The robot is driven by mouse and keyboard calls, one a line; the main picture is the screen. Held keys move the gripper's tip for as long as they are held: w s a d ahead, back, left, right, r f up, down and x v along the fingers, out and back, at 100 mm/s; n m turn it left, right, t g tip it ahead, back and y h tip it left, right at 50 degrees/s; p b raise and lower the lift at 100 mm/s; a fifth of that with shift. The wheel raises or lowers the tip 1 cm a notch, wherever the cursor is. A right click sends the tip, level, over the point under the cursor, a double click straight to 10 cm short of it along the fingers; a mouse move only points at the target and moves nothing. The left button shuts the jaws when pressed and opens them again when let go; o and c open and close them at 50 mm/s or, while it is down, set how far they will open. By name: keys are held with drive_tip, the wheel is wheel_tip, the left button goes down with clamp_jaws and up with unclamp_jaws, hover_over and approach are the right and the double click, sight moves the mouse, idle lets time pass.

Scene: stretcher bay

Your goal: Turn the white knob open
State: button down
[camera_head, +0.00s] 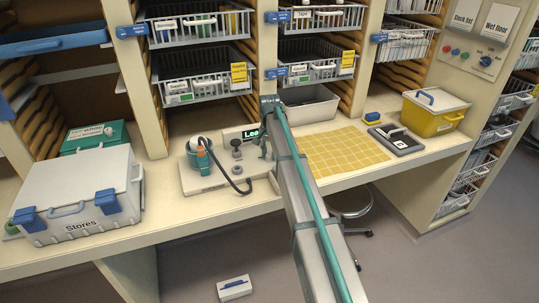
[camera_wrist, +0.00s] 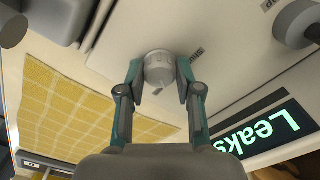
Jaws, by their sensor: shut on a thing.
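The white knob (camera_wrist: 159,62) is round and pale, with a small pointer mark on its face, and sits on the pale panel of the bench unit (camera_head: 207,181). My gripper (camera_wrist: 160,74) has one finger on each side of the knob and is shut on it. A printed label beside the knob is partly covered by a finger. The unit's display (camera_wrist: 256,128) shows green letters reading "Leaks"; in the head view my arm covers its right end. The knob is hidden behind my arm in the head view.
A darker grey knob (camera_wrist: 298,24) is right of my gripper in the wrist view. A teal cup (camera_head: 199,158) with a black hose stands on the unit. A yellow gridded mat (camera_head: 343,152) lies to the right. A Stores case (camera_head: 85,190) is left; wire baskets (camera_head: 205,88) hang above.

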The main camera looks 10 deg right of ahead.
sight(270, 154)
drive_tip(key=shift+w+m, duration=0.1)
drive_tip(key=shift+m, duration=1.2)
drive_tip(key=c, duration=0.8)
unclamp_jaws()
drive_tip(key=shift+o, duration=0.2)
drive_tip(key=shift+r, duration=0.15)
wheel_tip(270, 154, up, 12)
